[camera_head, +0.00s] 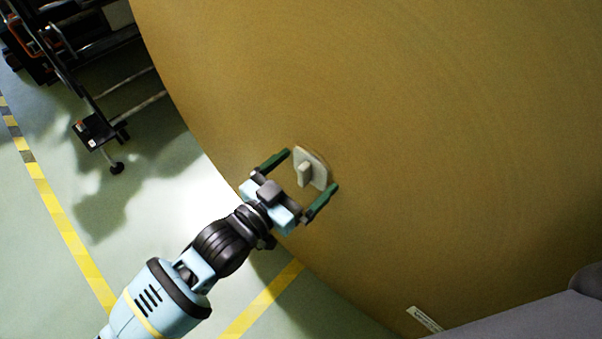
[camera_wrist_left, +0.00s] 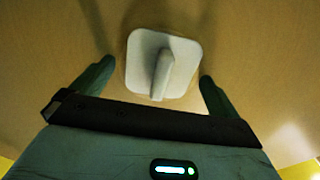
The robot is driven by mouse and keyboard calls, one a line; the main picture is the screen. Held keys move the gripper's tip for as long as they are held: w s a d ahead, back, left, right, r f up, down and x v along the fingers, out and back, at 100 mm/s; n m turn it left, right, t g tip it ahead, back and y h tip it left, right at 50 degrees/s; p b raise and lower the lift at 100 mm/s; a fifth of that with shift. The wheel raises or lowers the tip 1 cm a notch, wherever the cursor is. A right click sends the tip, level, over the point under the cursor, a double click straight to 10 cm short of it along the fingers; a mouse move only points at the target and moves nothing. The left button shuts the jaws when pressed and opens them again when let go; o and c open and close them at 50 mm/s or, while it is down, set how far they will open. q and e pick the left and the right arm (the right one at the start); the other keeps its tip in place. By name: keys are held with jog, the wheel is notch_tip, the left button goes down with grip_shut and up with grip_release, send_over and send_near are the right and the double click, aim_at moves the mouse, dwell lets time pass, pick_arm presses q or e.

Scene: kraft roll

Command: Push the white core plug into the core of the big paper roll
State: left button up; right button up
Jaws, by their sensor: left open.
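The big paper roll (camera_head: 430,130) fills most of the head view, its brown flat end facing me. The white core plug (camera_head: 311,169) sits at the roll's core, its square flange and raised grip bar facing outward. A thin brownish rim shows at its upper edge; I cannot tell how deep it sits. My left gripper (camera_head: 307,178) is open, with one green finger on each side of the plug. In the left wrist view the plug (camera_wrist_left: 181,52) lies ahead of the fingers, with gaps on both sides. My right gripper is out of view.
A dark metal cart or rack (camera_head: 100,125) stands on the pale green floor at upper left. Yellow floor tape (camera_head: 75,240) runs along the left. A small white label (camera_head: 424,319) is on the roll's lower part. Open floor lies left of the roll.

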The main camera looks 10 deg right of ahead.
pick_arm(q)
jog(key=p+v, duration=0.1)
jog(key=v, duration=0.6)
jog(key=shift+s+a+p, duration=0.25)
jog(key=shift+a+p, duration=0.05)
jog(key=shift+p, duration=0.05)
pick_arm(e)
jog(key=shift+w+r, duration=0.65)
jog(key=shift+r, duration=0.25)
